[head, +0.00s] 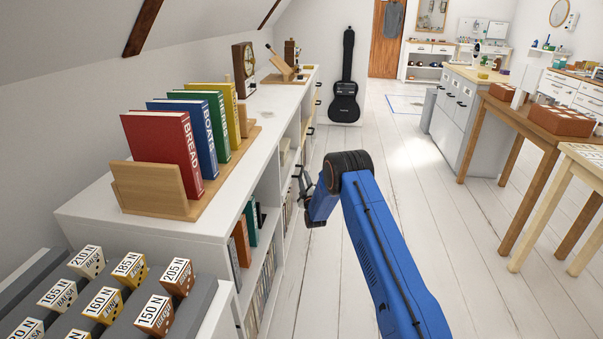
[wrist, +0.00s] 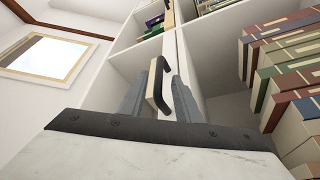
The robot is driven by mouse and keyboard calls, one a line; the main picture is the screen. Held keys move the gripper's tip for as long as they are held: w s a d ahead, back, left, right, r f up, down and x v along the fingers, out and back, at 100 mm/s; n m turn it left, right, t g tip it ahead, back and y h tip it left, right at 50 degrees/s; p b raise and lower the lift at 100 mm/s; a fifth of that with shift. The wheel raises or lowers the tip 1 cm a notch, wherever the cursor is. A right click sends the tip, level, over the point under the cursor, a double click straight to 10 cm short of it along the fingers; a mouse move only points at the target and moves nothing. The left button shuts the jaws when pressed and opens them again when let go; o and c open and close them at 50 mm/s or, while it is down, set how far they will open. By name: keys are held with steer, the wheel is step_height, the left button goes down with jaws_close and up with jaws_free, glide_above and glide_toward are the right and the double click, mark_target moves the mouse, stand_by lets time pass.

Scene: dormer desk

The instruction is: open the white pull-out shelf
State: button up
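The white pull-out shelf is part of the long white shelf unit; its narrow white front (wrist: 183,62) shows in the wrist view, with a black bar handle (wrist: 157,82) on it. My gripper (wrist: 163,88) is at this handle, with one grey finger on each side of the bar. The fingers stand apart, and a gap shows between the bar and the right finger. In the head view my gripper (head: 304,185) is at the right face of the unit, and the handle there is mostly hidden by it. The shelf front looks flush with the unit.
The white unit's top (head: 130,217) carries a wooden book rack (head: 152,187) with several books. Lower compartments hold more books (wrist: 285,65). Labelled blocks (head: 103,301) stand at the lower left. The white plank floor (head: 400,185) right of the unit is clear up to the wooden table (head: 520,120).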

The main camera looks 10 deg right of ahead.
mark_target(302, 170)
steer(key=shift+x, duration=2.95)
jaws_close()
